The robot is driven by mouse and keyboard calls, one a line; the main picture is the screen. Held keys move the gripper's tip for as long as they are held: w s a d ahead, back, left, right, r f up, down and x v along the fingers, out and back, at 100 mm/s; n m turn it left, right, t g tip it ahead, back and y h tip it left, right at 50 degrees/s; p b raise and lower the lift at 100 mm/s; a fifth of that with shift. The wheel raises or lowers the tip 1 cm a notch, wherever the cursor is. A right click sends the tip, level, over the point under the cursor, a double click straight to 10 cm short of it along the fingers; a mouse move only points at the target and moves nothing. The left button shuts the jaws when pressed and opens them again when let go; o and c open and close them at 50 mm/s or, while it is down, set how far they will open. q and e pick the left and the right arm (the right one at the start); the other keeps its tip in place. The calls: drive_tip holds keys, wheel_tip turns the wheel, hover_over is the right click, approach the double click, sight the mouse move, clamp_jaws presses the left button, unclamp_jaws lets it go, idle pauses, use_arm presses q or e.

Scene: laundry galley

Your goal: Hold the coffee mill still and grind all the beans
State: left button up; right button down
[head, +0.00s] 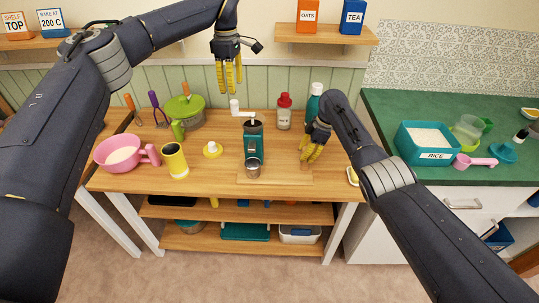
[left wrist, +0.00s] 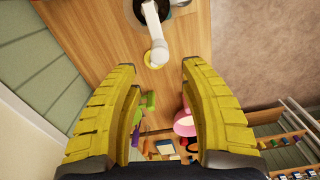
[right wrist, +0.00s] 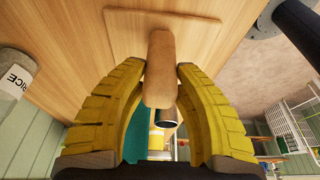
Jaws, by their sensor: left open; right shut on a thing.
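The coffee mill (head: 253,140) is a dark teal upright body with a white crank (head: 243,113) on top. The crank's knob (head: 234,104) points left. A metal cup (head: 253,168) is at the mill's front. My left gripper (head: 230,88) is open and empty above the crank. The white knob (left wrist: 160,48) shows beyond its fingertips in the left wrist view. My right gripper (head: 312,157), right of the mill, is shut on a tan rounded post (right wrist: 159,75). I cannot tell whether the post is fixed to the wooden board (head: 290,178) below.
A red-capped bottle (head: 284,115) and teal bottle (head: 313,104) stand behind. The teal rice bin (head: 413,151) sits on the green counter.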

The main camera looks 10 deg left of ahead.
sight(234, 100)
use_arm(q)
drive_tip(key=shift+f, duration=3.8)
use_arm(e)
drive_tip(key=shift+s+d+f, duration=0.15)
drive_tip(key=shift+f, duration=0.2)
drive_tip(key=c, duration=1.6)
unclamp_jaws()
drive_tip(key=shift+r, duration=0.15)
clamp_jaws()
drive_tip(key=shift+w+r, duration=0.1)
drive_tip(key=shift+w, duration=0.1)
use_arm(q)
clamp_jaws()
